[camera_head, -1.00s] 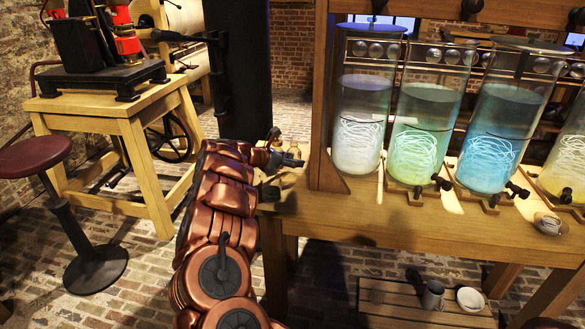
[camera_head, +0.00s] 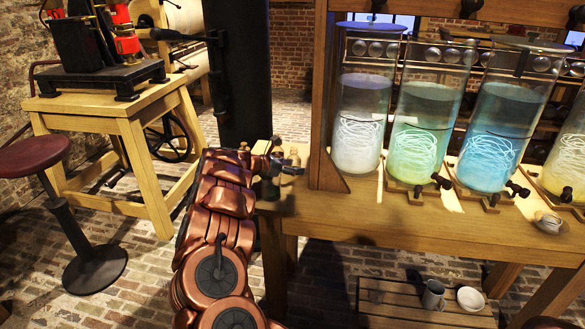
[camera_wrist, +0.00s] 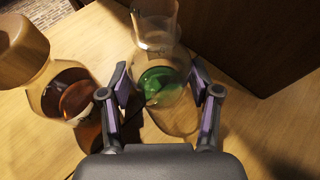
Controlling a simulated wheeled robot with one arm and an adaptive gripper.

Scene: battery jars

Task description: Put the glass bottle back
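A clear glass bottle (camera_wrist: 160,35) with a green bottom stands on the wooden tabletop in the wrist view. My gripper (camera_wrist: 160,84) has its two purple-padded fingers apart, one on each side of this bottle. A small gap seems to show at each side; contact is hard to judge. In the head view, my gripper (camera_head: 274,152) is over the left end of the bench, small and partly hidden by my arm. A dark green patch (camera_head: 270,189) beneath it may be the bottle.
A corked bottle with amber liquid (camera_wrist: 72,92) stands close to the left finger. A wooden upright (camera_wrist: 235,35) rises at right. The bench (camera_head: 420,228) carries several large glass jars (camera_head: 423,135) and a small cup (camera_head: 548,223). A stool (camera_head: 35,158) stands left.

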